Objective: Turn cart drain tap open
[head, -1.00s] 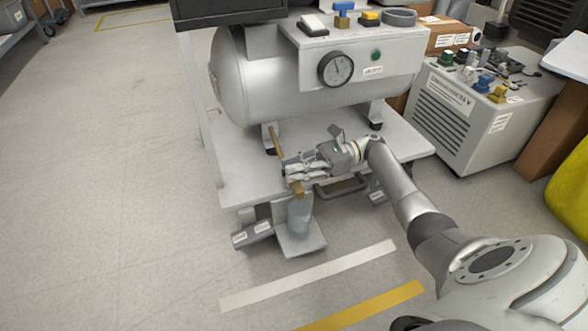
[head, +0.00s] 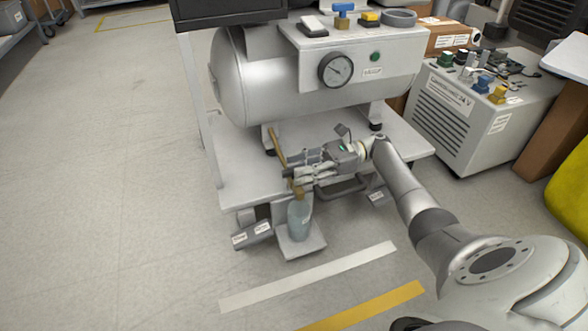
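The silver compressor tank (head: 285,85) lies on a pale cart (head: 240,190). A brass-coloured drain tap lever (head: 277,145) slants down in front of the tank's near foot, and a brass fitting (head: 298,190) shows lower down, above a bluish bottle (head: 300,219). My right gripper (head: 294,168) reaches in from the right, just right of the lever. Its fingers look spread, with nothing visibly held. The fingers hide the middle of the tap, so I cannot tell whether they touch it. My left gripper is not in view.
A round gauge (head: 336,69) sits on the panel above my gripper. A dark cart handle (head: 342,188) is close below my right wrist. The bottle stands on a low shelf (head: 313,243) beside a pedal-like block (head: 252,235). A grey unit (head: 470,115) stands right.

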